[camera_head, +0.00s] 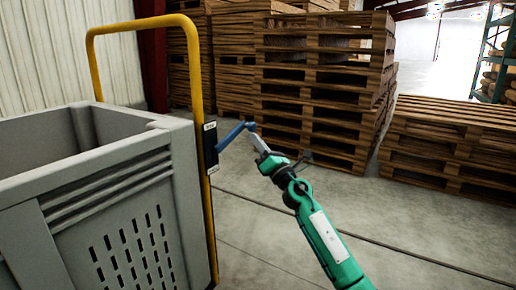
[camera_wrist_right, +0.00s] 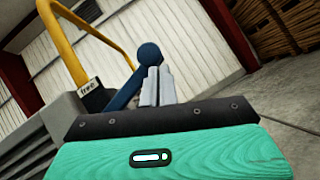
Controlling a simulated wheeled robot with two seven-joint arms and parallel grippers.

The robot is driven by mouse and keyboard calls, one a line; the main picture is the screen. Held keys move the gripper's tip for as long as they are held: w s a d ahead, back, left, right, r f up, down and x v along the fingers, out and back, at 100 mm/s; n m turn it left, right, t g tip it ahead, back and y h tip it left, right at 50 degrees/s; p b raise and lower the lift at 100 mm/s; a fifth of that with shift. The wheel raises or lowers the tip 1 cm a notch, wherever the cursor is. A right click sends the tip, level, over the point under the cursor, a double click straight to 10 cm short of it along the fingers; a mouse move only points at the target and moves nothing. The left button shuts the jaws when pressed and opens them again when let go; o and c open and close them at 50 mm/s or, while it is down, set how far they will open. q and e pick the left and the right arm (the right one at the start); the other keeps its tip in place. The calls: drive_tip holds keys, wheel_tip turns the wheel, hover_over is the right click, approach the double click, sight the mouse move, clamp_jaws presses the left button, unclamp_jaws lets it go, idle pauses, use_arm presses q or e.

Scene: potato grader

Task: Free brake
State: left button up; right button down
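The brake lever is a blue arm (camera_head: 230,136) with a round blue knob at its end. It sits on a black bracket (camera_head: 210,147) on the yellow handle frame, below a small white label (camera_head: 209,126), and slants up to the right. My right gripper (camera_head: 256,138) is at the knob end, its grey fingers close together. In the right wrist view, the fingers (camera_wrist_right: 157,85) stand just right of the blue lever (camera_wrist_right: 125,94), with the knob (camera_wrist_right: 149,54) beyond their tips. Contact is not clear. My left gripper is out of view.
The yellow frame (camera_head: 145,24) rises behind a grey slotted crate (camera_head: 120,200) at the left. Stacked wooden pallets (camera_head: 320,90) stand behind my right gripper, with a lower stack (camera_head: 450,140) at the right. The concrete floor (camera_head: 260,235) around my right arm is clear.

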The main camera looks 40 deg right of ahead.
sight(253, 125)
wheel_tip(253, 125, up, 3)
drive_tip(key=shift+n+y+p, duration=0.55)
drive_tip(key=shift+n+y, duration=0.15)
drive_tip(key=shift+n, duration=0.3)
drive_tip(key=shift+s+a+r, duration=0.1)
drive_tip(key=shift+a+r, duration=0.05)
drive_tip(key=shift+r, duration=0.1)
drive_tip(key=shift+r+p, duration=0.15)
drive_tip(key=shift+p, duration=0.15)
